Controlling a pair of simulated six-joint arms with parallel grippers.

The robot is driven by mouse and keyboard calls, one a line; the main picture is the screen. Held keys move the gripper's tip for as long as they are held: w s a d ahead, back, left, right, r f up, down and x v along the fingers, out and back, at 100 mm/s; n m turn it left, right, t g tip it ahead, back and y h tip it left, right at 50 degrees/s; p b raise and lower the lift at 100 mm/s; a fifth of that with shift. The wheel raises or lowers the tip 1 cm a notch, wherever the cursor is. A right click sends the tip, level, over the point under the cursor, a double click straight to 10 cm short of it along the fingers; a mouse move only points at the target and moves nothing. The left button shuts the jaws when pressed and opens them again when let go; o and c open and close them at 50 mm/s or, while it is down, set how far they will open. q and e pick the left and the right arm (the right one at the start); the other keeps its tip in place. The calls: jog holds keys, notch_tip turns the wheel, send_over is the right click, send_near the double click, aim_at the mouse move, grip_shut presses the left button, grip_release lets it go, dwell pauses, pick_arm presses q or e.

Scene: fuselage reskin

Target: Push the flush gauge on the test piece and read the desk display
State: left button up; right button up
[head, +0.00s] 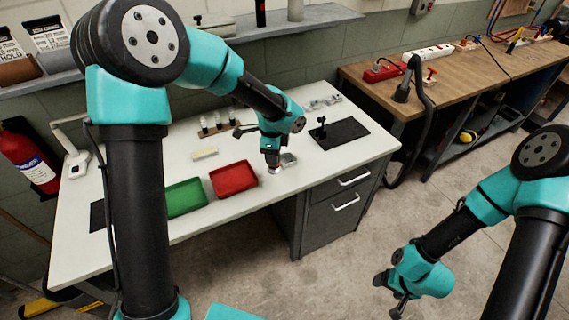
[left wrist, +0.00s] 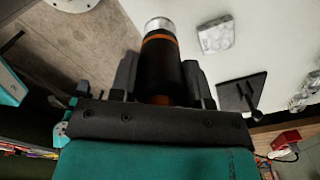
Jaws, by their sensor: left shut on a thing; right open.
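My left gripper (head: 271,158) is shut on a black cylinder with an orange band and silver tip, which looks like the flush gauge (left wrist: 161,62). The gauge points down above the white desk; its silver tip (head: 274,170) shows under the gripper. A small pale square plate with dots, likely the test piece (left wrist: 215,34), lies on the desk beside the gauge tip. It also shows right of the tip in the head view (head: 289,159). The tip appears apart from it in the wrist view. My right gripper (head: 396,292) is open and empty over the floor. I cannot make out the desk display.
A red tray (head: 234,178) and a green tray (head: 186,197) sit left of the gripper on the white desk (head: 130,222). A black mat (head: 345,133) with a small stand lies at the right. A white jointed device (head: 76,160) stands at the left end.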

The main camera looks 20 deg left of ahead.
pick_arm(q)
jog(key=w+a+r+n, duration=0.1)
jog(key=w+a+n, duration=0.2)
jog(key=a, duration=1.2)
jog(key=w+a+r+n, duration=0.1)
jog(key=a+n, duration=0.3)
jog(key=a, duration=1.1)
jog(key=shift+w+a, duration=0.3)
jog(key=shift+w, duration=0.6)
jog(key=shift+f, duration=0.15)
jog(key=shift+f, duration=2.9)
jog(key=shift+f, duration=0.6)
jog(key=shift+r, duration=0.1)
notch_tip(320, 180, up, 7)
